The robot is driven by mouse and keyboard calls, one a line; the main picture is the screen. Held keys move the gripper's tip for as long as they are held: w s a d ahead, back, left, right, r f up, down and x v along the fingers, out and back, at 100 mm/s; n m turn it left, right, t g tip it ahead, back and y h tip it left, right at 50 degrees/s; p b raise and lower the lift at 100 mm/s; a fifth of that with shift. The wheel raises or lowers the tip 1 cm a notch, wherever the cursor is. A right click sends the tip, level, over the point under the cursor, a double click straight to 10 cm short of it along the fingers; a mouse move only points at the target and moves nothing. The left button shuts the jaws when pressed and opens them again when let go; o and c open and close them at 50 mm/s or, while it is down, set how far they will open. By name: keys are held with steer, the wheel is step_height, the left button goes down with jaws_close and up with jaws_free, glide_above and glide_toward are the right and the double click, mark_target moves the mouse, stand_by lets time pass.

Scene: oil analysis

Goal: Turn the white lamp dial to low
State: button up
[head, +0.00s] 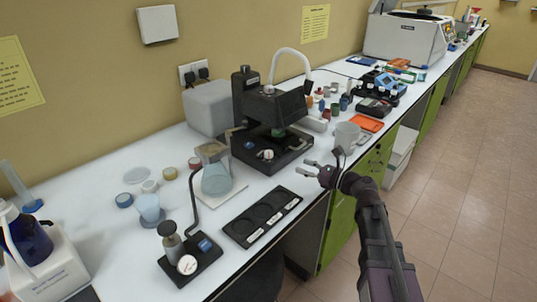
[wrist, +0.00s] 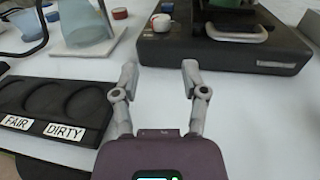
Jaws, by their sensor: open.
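A black instrument (head: 272,120) stands on the white bench, with a small white knob (head: 267,154) low on its front. In the wrist view the white knob (wrist: 161,22) shows red on its side and sits on the black base (wrist: 225,55). A second white dial (head: 187,264) with red marks lies on a small black stand with a bent arm at front left. I cannot tell from the markings which is the lamp dial. In the wrist view my gripper (wrist: 158,72) points towards the base, apart from the knob.
A black tray (head: 262,216) with round wells and labels such as FAIR and DIRTY lies left of my gripper. A flask (head: 216,175) stands on a white plate behind it. A white mug (head: 346,137) stands right of the instrument. Bare bench lies between tray and instrument.

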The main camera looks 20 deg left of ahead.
mark_target(272, 155)
steer(key=x, duration=1.3)
steer(key=shift+a, duration=0.25)
jaws_close()
